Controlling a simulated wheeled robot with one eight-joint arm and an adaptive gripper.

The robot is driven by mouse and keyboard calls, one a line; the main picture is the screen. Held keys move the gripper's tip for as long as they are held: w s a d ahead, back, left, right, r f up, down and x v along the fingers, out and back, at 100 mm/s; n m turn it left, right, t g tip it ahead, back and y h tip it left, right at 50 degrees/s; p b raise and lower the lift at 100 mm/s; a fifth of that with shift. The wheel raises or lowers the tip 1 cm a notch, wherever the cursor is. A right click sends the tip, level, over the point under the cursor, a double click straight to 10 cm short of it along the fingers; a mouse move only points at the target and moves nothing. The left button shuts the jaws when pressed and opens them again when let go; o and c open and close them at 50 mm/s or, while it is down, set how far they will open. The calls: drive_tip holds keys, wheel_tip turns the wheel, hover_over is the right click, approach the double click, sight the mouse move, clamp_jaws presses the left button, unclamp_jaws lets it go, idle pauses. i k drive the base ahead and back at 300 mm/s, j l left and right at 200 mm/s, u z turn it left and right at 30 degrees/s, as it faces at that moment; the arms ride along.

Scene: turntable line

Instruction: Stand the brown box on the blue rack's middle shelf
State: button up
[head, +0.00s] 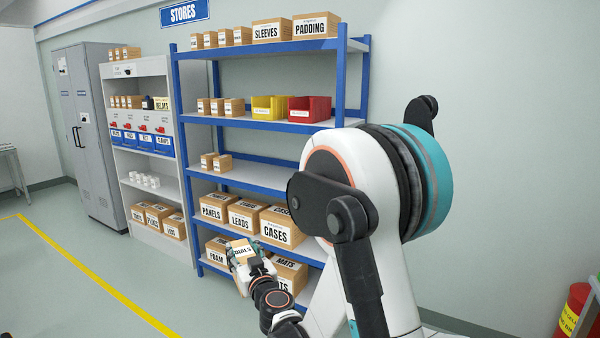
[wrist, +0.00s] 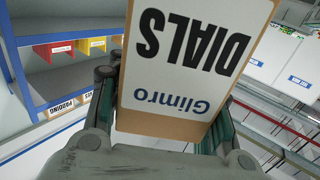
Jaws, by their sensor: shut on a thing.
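The brown box (head: 242,250) is small, with a white label reading DIALS. My gripper (head: 246,262) is shut on it and holds it in front of the blue rack's lower shelves, lower than the middle shelf. In the wrist view the box (wrist: 158,122) fills the centre, its label upside down, with a finger on each side. The blue rack (head: 183,150) stands against the wall. Its middle shelf (head: 265,179) carries two small boxes (head: 215,162) at the left end; bare surface shows right of them, and my arm hides the right end.
Larger cartons, including a CASES carton (head: 281,227), fill the shelf below. Above the middle shelf are small boxes, a yellow bin (head: 268,108) and a red bin (head: 309,110). A white shelf unit (head: 107,90) stands to the left. The floor in front is clear.

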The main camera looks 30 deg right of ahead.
sight(261, 179)
drive_tip(key=i+j+z, duration=0.25)
drive_tip(key=i, duration=0.3)
drive_tip(key=i+j+z, duration=0.2)
drive_tip(key=i, duration=0.35)
drive_tip(key=i+j+z, duration=0.25)
drive_tip(key=i+j, duration=0.75)
drive_tip(key=i, duration=0.2)
drive_tip(key=i+j, duration=0.65)
drive_tip(key=i, duration=0.2)
drive_tip(key=l+z, duration=0.05)
